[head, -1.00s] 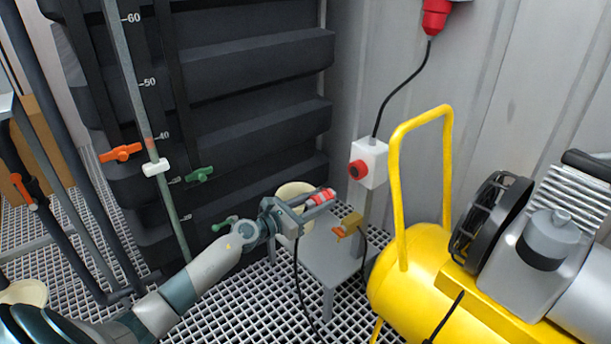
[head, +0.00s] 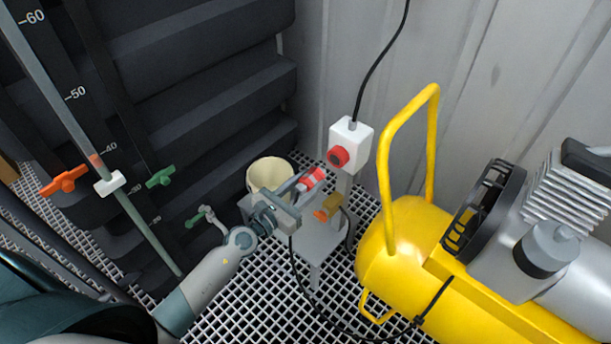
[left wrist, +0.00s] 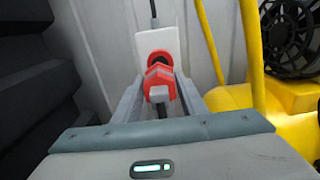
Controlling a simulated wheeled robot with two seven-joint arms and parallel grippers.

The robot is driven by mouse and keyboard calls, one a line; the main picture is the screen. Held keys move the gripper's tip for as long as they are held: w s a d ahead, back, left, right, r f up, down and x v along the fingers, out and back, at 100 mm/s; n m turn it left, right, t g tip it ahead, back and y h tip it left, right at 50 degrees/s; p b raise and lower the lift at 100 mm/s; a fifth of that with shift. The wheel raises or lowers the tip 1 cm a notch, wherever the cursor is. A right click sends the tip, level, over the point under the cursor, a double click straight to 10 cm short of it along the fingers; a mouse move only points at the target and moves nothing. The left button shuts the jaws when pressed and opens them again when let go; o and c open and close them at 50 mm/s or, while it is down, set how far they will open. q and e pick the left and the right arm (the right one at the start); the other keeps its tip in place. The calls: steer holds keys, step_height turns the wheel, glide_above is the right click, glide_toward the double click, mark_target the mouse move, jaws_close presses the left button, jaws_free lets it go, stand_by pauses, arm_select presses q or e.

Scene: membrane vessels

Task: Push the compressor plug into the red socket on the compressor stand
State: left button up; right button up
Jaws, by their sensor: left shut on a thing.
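My left gripper (head: 297,190) is shut on the red compressor plug (head: 313,180), which also shows between the fingers in the left wrist view (left wrist: 158,80). The plug's black cable hangs down from it towards the grating. The red socket (head: 338,157) is on the white box (head: 355,136) of the compressor stand. In the head view the plug is a little below and left of the socket, with a gap. In the left wrist view the socket (left wrist: 158,57) shows just behind and above the plug, partly hidden by it. My right gripper is not in view.
The yellow compressor (head: 405,255) with its tall handle stands close to the right of the stand. A cream bucket (head: 268,172) and an orange-yellow fitting (head: 327,207) are near the gripper. Dark tank walls (head: 200,80) rise at the left. The plug's cable loops over the grating.

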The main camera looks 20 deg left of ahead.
arm_select(q)
steer(key=shift+w, duration=0.1)
stand_by(0.3)
steer(key=shift+x, duration=2.8)
steer(key=shift+d+r, duration=0.1)
steer(key=shift+w+d, duration=0.2)
steer(key=shift+w, duration=0.3)
steer(key=o, duration=1.5)
